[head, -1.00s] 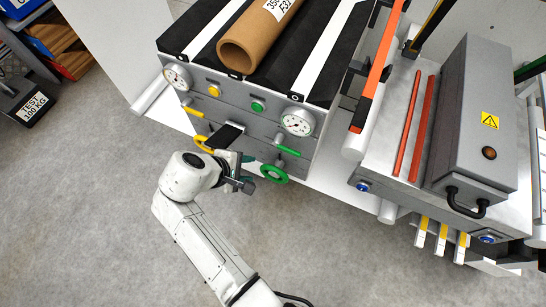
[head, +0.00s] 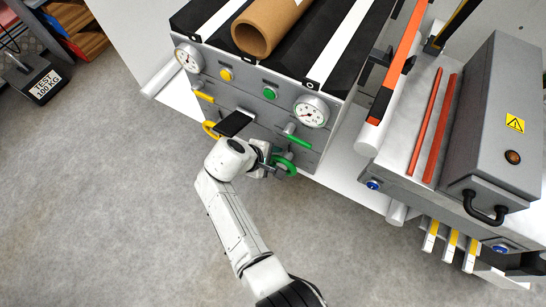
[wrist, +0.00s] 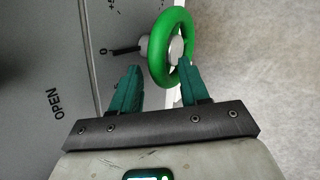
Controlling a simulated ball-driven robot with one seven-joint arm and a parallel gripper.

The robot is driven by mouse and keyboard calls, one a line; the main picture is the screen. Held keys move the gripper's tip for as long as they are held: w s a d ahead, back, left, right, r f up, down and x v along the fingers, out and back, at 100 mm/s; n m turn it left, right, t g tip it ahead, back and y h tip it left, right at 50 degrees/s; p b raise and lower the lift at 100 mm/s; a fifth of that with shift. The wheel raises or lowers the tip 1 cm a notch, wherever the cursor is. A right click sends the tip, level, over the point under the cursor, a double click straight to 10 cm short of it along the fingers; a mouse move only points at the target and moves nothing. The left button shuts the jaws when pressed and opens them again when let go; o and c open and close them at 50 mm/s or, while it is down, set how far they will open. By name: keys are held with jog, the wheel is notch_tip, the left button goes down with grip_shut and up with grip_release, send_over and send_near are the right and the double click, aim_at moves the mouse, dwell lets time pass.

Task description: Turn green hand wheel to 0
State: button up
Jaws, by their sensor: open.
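The green hand wheel (head: 288,168) is on the front of the grey cabinet, low at its right, partly hidden behind my gripper (head: 271,166). In the wrist view the wheel (wrist: 186,42) stands out from the panel on a grey hub. My gripper (wrist: 160,68) is open there, its two teal fingers reaching toward the wheel. The lower part of the rim lies between the fingertips; contact cannot be told. A black bar beside the hub points at or near a "0" on the panel; a further mark above is cut off.
A yellow hand wheel (head: 209,130), a green lever (head: 297,140) and a dial gauge (head: 311,112) are on the same panel. "OPEN" is printed on the panel in the wrist view. A grey machine (head: 480,130) stands to the right. The floor in front is clear.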

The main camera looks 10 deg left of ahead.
grip_shut()
jog(key=shift+d+r+p, duration=0.15)
jog(key=shift+r+p, duration=0.1)
jog(key=shift+p, duration=0.45)
jog(key=shift+y, duration=0.3)
jog(key=shift+f, duration=0.15)
grip_release()
